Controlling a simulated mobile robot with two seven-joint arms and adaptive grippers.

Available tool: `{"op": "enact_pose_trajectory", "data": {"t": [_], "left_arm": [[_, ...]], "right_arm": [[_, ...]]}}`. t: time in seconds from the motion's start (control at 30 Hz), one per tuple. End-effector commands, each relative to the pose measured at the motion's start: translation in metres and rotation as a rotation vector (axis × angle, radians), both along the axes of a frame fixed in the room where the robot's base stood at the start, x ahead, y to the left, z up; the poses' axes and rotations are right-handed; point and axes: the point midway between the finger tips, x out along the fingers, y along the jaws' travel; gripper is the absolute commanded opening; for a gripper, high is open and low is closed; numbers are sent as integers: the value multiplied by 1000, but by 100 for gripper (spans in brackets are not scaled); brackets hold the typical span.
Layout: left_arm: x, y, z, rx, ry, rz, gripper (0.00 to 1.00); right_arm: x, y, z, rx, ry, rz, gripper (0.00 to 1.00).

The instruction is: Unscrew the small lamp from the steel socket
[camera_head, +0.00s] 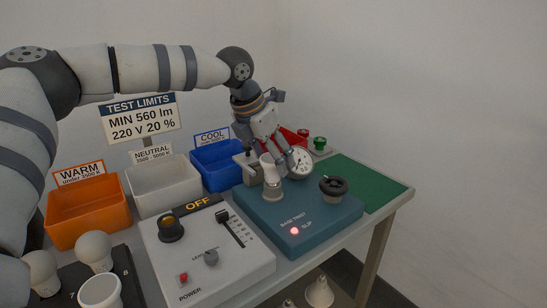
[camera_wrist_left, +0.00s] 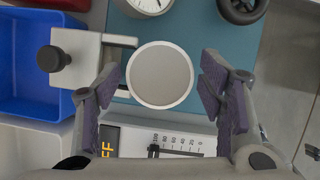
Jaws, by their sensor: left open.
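The small lamp (camera_head: 267,162) is white and stands upright in the steel socket (camera_head: 272,188) on the teal base-test box (camera_head: 325,220). In the left wrist view the lamp (camera_wrist_left: 160,75) shows from above as a grey disc with a white rim, and it hides the socket. My left gripper (camera_head: 272,146) is above and just behind the lamp in the head view. In the wrist view its two purple-padded fingers (camera_wrist_left: 162,88) are spread wide, one on each side of the lamp, with gaps showing. My right gripper is not in view.
A dial gauge (camera_head: 300,161) and black knob (camera_head: 333,187) stand close to the lamp's right. A white block with a black knob (camera_wrist_left: 55,58) is at its left. The control box (camera_head: 205,255) reads OFF. Orange (camera_head: 88,215), white (camera_head: 165,190) and blue (camera_head: 216,168) bins stand behind.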

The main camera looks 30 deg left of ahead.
Motion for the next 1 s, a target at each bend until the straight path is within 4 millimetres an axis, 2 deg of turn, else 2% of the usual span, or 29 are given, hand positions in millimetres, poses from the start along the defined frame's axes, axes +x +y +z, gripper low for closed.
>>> {"op": "enact_pose_trajectory", "data": {"t": [0.03, 0.17, 0.7, 0.73, 0.77, 0.9, 1.0], "left_arm": [[1, 1, -10, -2, 15, -52, 63], [0, 1, -6, 2, 9, -130, 63], [0, 0, -3, 4, 5, -130, 63], [0, 0, -3, 5, 6, -130, 61], [0, 0, -3, 5, 6, -130, 54], [0, 0, -3, 5, 7, -130, 22], [0, 0, -3, 5, 7, -130, 20]], "right_arm": [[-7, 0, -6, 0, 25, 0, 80], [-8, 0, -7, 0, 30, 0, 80], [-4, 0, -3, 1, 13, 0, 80], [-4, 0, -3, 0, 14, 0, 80], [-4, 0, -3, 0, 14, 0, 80], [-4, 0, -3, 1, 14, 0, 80], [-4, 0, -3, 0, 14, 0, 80]]}}
